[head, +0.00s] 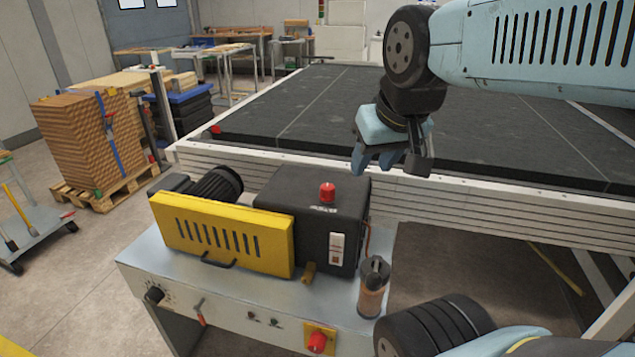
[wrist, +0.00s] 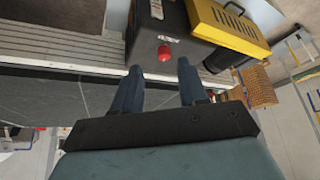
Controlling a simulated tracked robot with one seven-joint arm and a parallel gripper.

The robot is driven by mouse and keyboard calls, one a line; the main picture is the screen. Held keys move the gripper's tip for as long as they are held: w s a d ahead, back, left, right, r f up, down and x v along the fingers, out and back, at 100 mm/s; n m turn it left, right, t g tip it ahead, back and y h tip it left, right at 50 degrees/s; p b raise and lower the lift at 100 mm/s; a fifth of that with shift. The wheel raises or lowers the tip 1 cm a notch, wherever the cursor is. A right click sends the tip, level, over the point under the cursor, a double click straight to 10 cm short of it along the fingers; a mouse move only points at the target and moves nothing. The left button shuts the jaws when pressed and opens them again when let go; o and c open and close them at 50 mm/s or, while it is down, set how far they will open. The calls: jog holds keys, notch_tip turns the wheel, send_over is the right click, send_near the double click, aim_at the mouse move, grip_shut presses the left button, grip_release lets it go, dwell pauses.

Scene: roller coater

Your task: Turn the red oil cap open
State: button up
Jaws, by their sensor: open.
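The red oil cap (head: 327,192) stands upright on top of a black box (head: 300,222) on the machine's bench. My gripper (head: 371,172) hangs in the air up and to the right of the cap in the head view. Its blue fingers are apart, with nothing between them in the wrist view (wrist: 160,72). The gripper does not touch the cap.
A yellow slotted guard (head: 222,236) and a dark motor (head: 217,184) sit left of the box. A brown bottle-like can (head: 373,287) stands at its front right. A long dark conveyor bed (head: 320,115) with a pale rail lies behind. A red knob (head: 317,342) is on the bench front.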

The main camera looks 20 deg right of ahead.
jog(key=shift+o, duration=1.4)
jog(key=shift+w, duration=0.2)
jog(key=shift+o, duration=0.9)
jog(key=w+n+g, duration=0.1)
jog(key=w+g, duration=0.1)
jog(key=w, duration=0.9)
jog(key=shift+d+f+n+g, duration=0.15)
jog(key=shift+d+n+g, duration=0.1)
jog(key=shift+n+g, duration=0.15)
jog(key=n+g, duration=0.2)
jog(key=g, duration=0.1)
send_over(327, 186)
notch_tip(327, 186, down, 7)
notch_tip(327, 186, down, 13)
jog(key=shift+w+f, duration=0.1)
jog(key=shift+c, duration=0.2)
jog(key=c, duration=0.9)
